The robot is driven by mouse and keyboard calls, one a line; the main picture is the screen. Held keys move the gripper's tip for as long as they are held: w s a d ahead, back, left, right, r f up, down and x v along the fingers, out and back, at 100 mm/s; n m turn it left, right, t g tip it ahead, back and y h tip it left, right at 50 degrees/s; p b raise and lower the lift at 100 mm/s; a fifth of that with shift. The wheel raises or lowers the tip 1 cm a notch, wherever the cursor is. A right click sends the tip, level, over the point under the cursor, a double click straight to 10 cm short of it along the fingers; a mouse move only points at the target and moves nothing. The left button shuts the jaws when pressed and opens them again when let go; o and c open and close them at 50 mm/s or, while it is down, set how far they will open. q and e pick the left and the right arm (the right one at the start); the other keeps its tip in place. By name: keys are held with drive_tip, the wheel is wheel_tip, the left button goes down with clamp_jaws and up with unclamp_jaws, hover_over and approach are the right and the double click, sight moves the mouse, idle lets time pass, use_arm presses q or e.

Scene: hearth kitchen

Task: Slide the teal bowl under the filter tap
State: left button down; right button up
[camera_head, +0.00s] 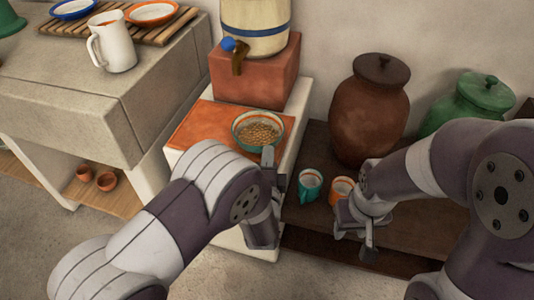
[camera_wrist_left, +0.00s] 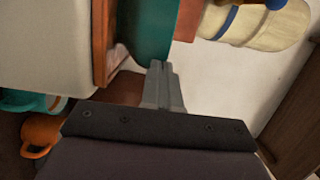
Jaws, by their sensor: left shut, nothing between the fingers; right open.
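The teal bowl (camera_head: 243,119), with tan grain-like contents, stands on the orange tiled top (camera_head: 197,124) of a white stand. The filter's tap (camera_head: 238,60), with a blue knob, sticks out above and a little left of the bowl in the head view. My left gripper (camera_head: 268,157) is shut and empty, with its fingertips at the bowl's near right side. In the left wrist view the shut fingers (camera_wrist_left: 158,72) are close to the bowl's teal wall (camera_wrist_left: 148,30); I cannot tell whether they touch. My right gripper (camera_head: 352,215) is open and empty beside the orange cup.
The cream filter (camera_head: 255,20) stands on a red block (camera_head: 254,72). A teal cup (camera_head: 310,184) and an orange cup (camera_head: 341,188) stand on a low dark wooden shelf with a brown jar (camera_head: 370,110) and a green jar (camera_head: 468,105). A white pitcher (camera_head: 115,42) stands on the left counter.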

sight(241, 134)
use_arm(q)
drive_tip(key=shift+s, duration=0.1)
drive_tip(key=w+a, duration=0.4)
drive_tip(key=w, duration=0.1)
drive_tip(key=w+a, duration=0.3)
drive_tip(key=shift+w+a+p, duration=0.1)
drive_tip(key=shift+w+p, duration=0.15)
drive_tip(key=shift+p, duration=0.1)
